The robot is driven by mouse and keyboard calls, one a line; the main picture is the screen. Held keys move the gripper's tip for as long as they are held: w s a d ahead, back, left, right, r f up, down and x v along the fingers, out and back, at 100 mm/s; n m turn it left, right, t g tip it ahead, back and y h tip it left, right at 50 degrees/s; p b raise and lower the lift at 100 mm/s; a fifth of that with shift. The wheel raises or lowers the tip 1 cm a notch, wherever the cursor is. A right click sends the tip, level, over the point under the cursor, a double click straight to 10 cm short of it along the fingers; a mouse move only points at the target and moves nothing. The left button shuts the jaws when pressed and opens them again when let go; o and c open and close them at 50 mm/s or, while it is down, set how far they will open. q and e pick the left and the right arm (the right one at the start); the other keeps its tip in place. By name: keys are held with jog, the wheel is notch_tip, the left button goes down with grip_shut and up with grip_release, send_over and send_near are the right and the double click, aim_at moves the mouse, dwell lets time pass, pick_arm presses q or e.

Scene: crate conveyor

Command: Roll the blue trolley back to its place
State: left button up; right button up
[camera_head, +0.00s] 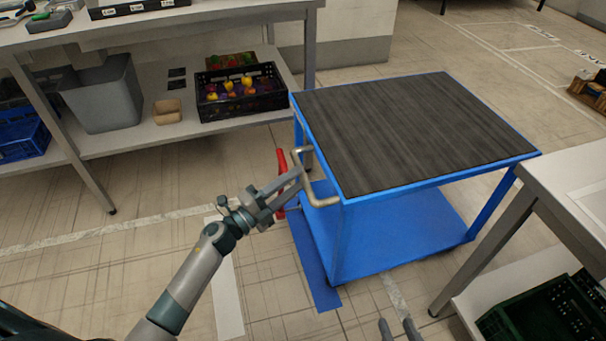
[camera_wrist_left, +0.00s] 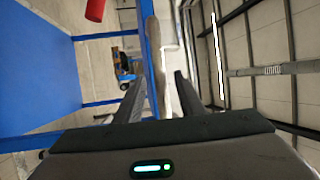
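The blue trolley (camera_head: 335,250) has a dark ribbed top (camera_head: 415,125) and a lower blue shelf. Its pale bar handle (camera_head: 322,201) sticks out on the left side. My left gripper (camera_head: 292,178) is at this handle. In the left wrist view the handle (camera_wrist_left: 155,60) runs between the two open fingers (camera_wrist_left: 160,85), with a gap visible to the right finger. Whether either finger touches it I cannot tell. A red part (camera_head: 281,180) shows upright beside the handle, partly hidden by my gripper. My right gripper (camera_head: 398,329) shows only its fingertips, apart, at the bottom edge.
A workbench (camera_head: 190,20) at the back left holds a black crate of produce (camera_head: 240,103) and a grey bin (camera_head: 103,95) on its lower shelf. A table (camera_head: 555,185) with a green crate (camera_head: 545,318) stands close at the right. Blue tape (camera_head: 314,265) marks the floor by the trolley's left side.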

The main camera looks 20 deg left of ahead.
aim_at(304, 175)
pick_arm(q)
jog(key=shift+x, duration=1.7)
jog(key=shift+c, duration=0.4)
grip_shut()
